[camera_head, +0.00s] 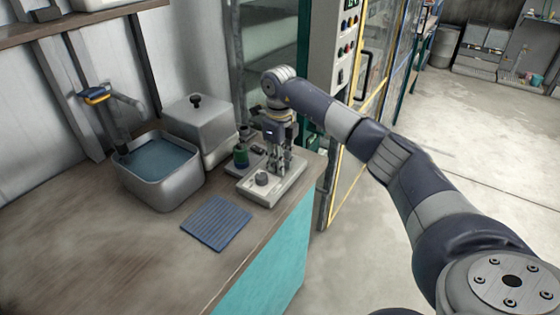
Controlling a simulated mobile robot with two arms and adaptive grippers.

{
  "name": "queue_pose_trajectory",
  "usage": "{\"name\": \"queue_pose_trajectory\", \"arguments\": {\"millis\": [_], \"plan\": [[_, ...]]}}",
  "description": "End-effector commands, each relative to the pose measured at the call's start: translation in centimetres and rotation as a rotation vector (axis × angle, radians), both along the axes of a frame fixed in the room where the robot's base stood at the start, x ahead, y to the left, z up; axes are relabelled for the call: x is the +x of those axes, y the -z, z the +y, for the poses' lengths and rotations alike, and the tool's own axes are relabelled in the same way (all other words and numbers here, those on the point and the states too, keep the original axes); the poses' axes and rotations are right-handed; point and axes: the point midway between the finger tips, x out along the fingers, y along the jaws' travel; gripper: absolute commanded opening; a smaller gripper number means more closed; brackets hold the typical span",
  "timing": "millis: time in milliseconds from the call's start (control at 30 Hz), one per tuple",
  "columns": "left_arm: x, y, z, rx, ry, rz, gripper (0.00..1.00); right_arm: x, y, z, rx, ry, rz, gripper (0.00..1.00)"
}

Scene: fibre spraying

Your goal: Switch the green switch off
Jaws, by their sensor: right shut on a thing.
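My right gripper (279,165) points down over a light grey base plate (283,190) at the right end of the bench. Its fingers are close together, shut on a small grey thing that they mostly hide. A dark round knob (262,179) sits on the plate, left of the fingers. A dark green cylinder (241,156) stands just behind the plate, to the left of the gripper. I cannot make out a clear green switch or its position. A control panel (346,45) with small coloured buttons stands behind my right arm. My left gripper is not in view.
A metal basin of bluish liquid (158,157) and a lidded metal box (199,125) stand at the back of the wooden bench (110,250). A blue ribbed mat (216,222) lies in front. A yellow-framed cabinet (352,165) stands right of the bench; floor beyond is open.

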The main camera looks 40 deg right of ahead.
Motion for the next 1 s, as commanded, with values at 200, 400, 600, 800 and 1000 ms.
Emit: {"name": "queue_pose_trajectory", "arguments": {"millis": [200, 400, 600, 800, 1000], "plan": [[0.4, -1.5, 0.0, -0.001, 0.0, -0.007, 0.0, 0.4, -0.4, 0.2, -0.033, 0.0, 0.084, 0.0], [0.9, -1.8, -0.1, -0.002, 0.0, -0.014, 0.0, 0.6, -0.2, 0.4, -0.068, 0.0, 0.166, 0.0], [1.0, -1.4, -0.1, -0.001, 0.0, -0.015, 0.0, 0.8, -0.1, 0.5, -0.094, -0.002, 0.23, 0.0], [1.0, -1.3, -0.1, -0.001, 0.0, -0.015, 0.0, 0.9, -0.3, 0.4, -0.107, -0.001, 0.259, 0.0], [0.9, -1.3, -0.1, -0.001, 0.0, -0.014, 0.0, 0.8, -0.3, 0.4, -0.109, -0.001, 0.262, 0.0]]}}
